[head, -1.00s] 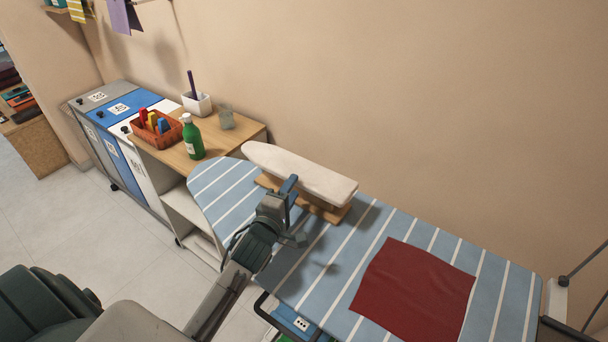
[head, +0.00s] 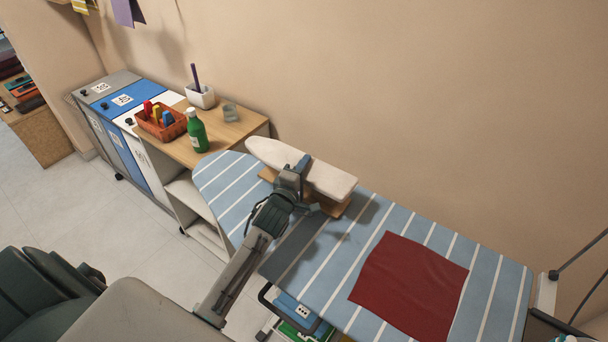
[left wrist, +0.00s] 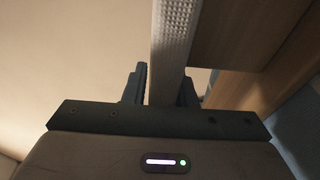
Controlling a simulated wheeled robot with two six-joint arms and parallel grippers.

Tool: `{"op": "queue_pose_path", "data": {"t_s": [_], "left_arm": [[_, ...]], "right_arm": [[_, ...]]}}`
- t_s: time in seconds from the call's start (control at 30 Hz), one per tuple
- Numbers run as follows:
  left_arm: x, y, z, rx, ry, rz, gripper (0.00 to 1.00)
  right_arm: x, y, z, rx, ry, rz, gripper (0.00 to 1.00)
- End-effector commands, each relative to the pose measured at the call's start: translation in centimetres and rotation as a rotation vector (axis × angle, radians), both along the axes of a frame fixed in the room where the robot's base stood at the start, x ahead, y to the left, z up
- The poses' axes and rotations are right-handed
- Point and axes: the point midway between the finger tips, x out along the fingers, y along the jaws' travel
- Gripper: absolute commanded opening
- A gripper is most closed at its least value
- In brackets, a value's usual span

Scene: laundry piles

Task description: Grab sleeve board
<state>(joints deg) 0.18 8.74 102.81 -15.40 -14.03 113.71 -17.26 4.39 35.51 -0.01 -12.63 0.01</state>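The sleeve board is a long cream padded board (head: 326,179) on a wooden base (head: 338,206). It rests on the striped ironing board (head: 228,188) by the wall. My left gripper (head: 306,184) is at its near long side, one finger by the upper face and one lower down. In the left wrist view, the padded edge (left wrist: 172,45) runs between the two fingers (left wrist: 163,90), very near both. Whether they press on it I cannot tell. The wooden base (left wrist: 235,35) shows on the right.
A red cloth (head: 411,286) lies flat on the ironing board, to the right. A cabinet (head: 236,129) at its left end bears a green bottle (head: 197,134), an orange basket (head: 164,133) and a white pot (head: 201,98). Lidded bins (head: 120,101) stand farther left.

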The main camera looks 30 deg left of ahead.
Motion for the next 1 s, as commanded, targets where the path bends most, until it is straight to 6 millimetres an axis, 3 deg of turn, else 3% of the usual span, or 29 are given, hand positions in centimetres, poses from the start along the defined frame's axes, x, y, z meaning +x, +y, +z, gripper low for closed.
{"op": "queue_pose_path", "data": {"t_s": [0.03,0.1,0.13,0.57,0.87,1.0], "left_arm": [[0.0,0.0,0.0,0.000,0.000,0.000,0.14],[0.0,0.0,0.0,0.000,0.000,0.000,0.01],[0.0,0.0,0.0,0.000,0.000,0.000,0.00],[0.0,0.0,0.4,0.000,-0.004,0.000,0.00],[0.0,0.0,3.3,0.002,-0.009,0.000,0.00],[-1.7,1.5,3.5,0.008,-0.003,-0.001,0.00]], "right_arm": [[-0.1,0.0,0.0,0.000,0.001,0.000,0.36],[-0.1,0.0,0.0,0.000,0.002,0.000,0.36],[-0.1,0.0,0.0,0.000,0.002,0.000,0.36],[0.0,-0.3,-0.1,-0.003,0.000,0.001,0.36],[0.2,-0.5,-1.2,-0.005,-0.002,0.002,0.36],[0.2,-0.5,-2.2,-0.005,-0.003,0.002,0.36]]}}
